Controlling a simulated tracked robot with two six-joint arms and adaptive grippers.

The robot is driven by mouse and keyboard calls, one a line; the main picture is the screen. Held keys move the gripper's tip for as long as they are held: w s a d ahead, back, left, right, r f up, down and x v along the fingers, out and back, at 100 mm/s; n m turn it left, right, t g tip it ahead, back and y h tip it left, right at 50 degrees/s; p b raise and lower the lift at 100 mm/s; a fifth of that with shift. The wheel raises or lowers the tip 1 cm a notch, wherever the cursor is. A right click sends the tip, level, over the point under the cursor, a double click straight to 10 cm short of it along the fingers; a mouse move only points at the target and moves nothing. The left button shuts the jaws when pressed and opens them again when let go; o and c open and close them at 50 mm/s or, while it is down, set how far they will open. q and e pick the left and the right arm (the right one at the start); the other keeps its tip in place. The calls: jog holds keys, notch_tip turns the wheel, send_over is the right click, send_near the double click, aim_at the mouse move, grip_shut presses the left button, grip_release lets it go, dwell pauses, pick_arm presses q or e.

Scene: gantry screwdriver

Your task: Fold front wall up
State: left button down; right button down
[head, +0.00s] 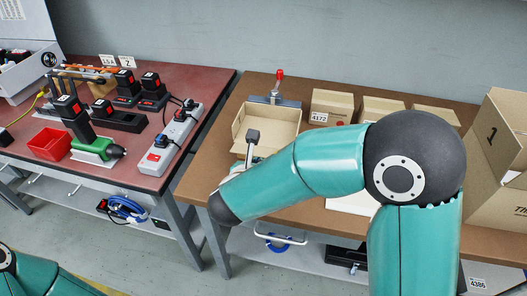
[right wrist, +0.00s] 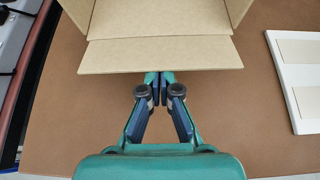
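An open cardboard box (head: 270,116) stands on the brown table in the head view, partly hidden by my right arm. In the right wrist view its front wall (right wrist: 160,55) is folded down outward from the box floor (right wrist: 160,18). My right gripper (right wrist: 160,80) is at the middle of that wall's outer edge, its fingers together with nothing seen between them. The fingertips meet the edge in the picture; whether they touch it or reach under it I cannot tell. My left gripper is out of view; only part of the left arm shows at the lower left.
Several closed cartons (head: 332,106) stand right of the box, and a large open carton (head: 497,150) at the far right. A red-handled clamp (head: 277,88) is behind the box. A white flat item (right wrist: 296,80) lies to the right. The red table (head: 205,85) holds tools and a power strip (head: 172,140).

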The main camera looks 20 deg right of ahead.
aim_at(260, 154)
jog(key=shift+r, duration=0.1)
jog(key=shift+r+p, duration=0.5)
jog(key=shift+r, duration=0.1)
dwell(0.4)
jog(key=shift+w+d+r+p, duration=0.1)
jog(key=shift+w+r+p, duration=0.05)
jog(key=shift+r+p, duration=0.2)
jog(key=shift+w+r, duration=0.1)
jog(key=shift+r, duration=0.2)
jog(key=shift+w+d+r, duration=0.1)
jog(key=shift+r, duration=0.05)
jog(key=shift+w+d+r+p, duration=0.25)
jog(key=shift+w+r+p, duration=0.1)
jog(key=shift+p, duration=0.1)
jog(key=shift+s+a+b, duration=0.1)
jog(key=shift+s+a, duration=0.4)
jog(key=shift+s, duration=0.25)
jog(key=shift+s+a+b, duration=0.15)
jog(key=shift+s+a, duration=0.3)
jog(key=shift+s, duration=0.25)
jog(key=shift+s+a+b, duration=0.1)
jog(key=shift+s+a, duration=0.4)
jog(key=shift+s, duration=0.25)
